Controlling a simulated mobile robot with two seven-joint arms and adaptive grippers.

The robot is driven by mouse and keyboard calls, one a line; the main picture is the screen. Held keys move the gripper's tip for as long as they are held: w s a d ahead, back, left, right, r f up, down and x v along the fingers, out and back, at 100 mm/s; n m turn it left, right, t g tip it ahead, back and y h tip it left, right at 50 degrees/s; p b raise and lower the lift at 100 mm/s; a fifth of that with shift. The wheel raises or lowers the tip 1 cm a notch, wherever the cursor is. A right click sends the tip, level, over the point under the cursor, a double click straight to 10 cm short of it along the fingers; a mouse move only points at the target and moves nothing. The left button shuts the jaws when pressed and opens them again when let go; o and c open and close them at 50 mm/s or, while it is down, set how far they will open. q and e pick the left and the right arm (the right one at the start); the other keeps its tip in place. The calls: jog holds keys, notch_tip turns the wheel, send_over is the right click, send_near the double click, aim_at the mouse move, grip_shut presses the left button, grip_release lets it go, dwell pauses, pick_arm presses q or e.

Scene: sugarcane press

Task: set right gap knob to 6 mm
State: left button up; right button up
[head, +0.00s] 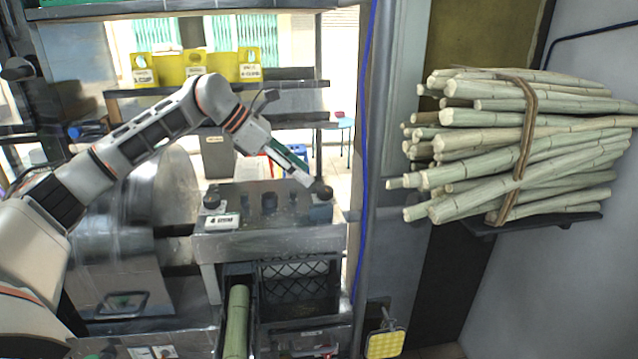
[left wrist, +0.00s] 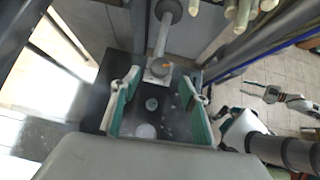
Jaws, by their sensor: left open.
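The right gap knob (head: 321,192) is a dark knob on the right end of the press's metal top plate (head: 262,240). My left gripper (head: 305,179) reaches down to the knob from the upper left. In the left wrist view my left gripper (left wrist: 161,80) is open, with the knob just beyond and between its fingertips; contact cannot be told. The knob's reading is not legible. What seems to be my right gripper (left wrist: 264,94) is small at the right.
The left knob (head: 211,201) has a card (head: 222,221) reading about 4 mm. Dark bolts (head: 268,201) stand between the knobs. A blue cable (head: 364,150) and grey post are right of the press. Bundled cane (head: 530,150) sits on a wall shelf. A cane piece (head: 236,320) lies in the chute.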

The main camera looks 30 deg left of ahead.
aim_at(324, 189)
pick_arm(q)
jog(key=x, duration=0.7)
jog(key=shift+d, duration=0.1)
jog(key=shift+c, duration=0.5)
jog(key=c, duration=1)
